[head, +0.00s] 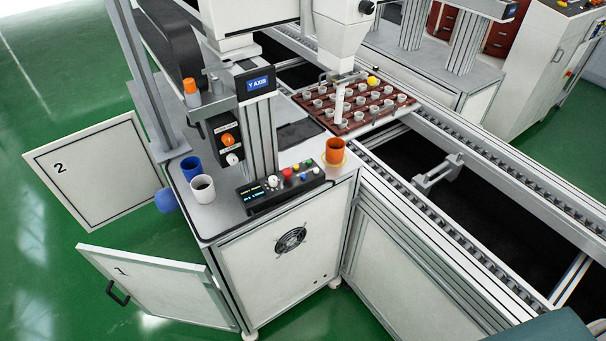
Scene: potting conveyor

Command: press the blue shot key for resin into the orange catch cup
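The control panel (260,198) is a black sloped box on the front of the grey machine top. It has a small lit display, a white knob (272,181), a red button (287,173) and several small coloured keys. The orange catch cup (334,149) stands upright on an orange round base at the machine top's right corner, right of the panel. Its inside is mostly hidden. The dispensing nozzle (340,104) hangs over the brown tray, behind the cup and apart from it. Neither of my grippers is in view.
A blue cup (191,167) and a white cup (203,189) stand left of the panel. The brown tray (353,128) holds many small cups on the conveyor (470,165). Cabinet doors 1 (150,287) and 2 (97,172) hang open at the left. Green floor is clear in front.

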